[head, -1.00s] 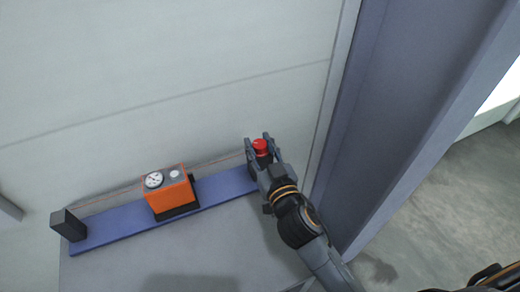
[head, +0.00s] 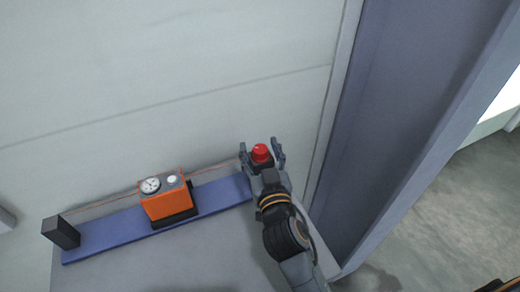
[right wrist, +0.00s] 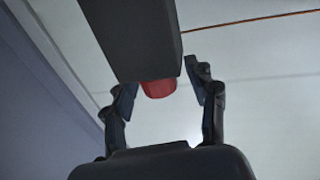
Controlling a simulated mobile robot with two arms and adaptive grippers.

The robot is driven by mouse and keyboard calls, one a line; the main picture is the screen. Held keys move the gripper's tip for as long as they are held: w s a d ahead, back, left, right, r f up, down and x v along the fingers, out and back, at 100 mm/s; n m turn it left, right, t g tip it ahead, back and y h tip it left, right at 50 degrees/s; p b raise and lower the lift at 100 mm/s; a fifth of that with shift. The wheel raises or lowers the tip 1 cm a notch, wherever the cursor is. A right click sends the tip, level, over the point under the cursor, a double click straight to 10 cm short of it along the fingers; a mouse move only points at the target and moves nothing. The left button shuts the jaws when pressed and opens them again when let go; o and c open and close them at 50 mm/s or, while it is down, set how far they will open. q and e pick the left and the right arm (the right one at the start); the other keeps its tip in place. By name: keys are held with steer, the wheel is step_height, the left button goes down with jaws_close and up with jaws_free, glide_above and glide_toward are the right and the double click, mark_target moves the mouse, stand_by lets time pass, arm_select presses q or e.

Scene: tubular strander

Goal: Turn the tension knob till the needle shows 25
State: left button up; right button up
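The red tension knob (head: 261,153) sits on a dark post at the right end of the blue rail. My right gripper (head: 261,150) is open, with one finger on each side of the knob. In the right wrist view the knob (right wrist: 158,88) shows below the dark block, with gaps to both fingers of my gripper (right wrist: 161,92). The round white dial (head: 150,185) is on top of the orange box (head: 165,205); its needle is too small to read. My left gripper is not in view.
The blue rail (head: 110,232) runs along the pale wall, with a black block (head: 61,232) at its left end. A thin copper-coloured wire (head: 100,203) runs above the rail. A grey-blue post (head: 385,110) stands right of my right arm.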

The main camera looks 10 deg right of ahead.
mark_target(259, 149)
steer(key=shift+r, duration=0.2)
step_height(259, 149, up, 10)
steer(key=shift+f, duration=0.2)
steer(key=shift+a, duration=0.1)
stand_by(1.5)
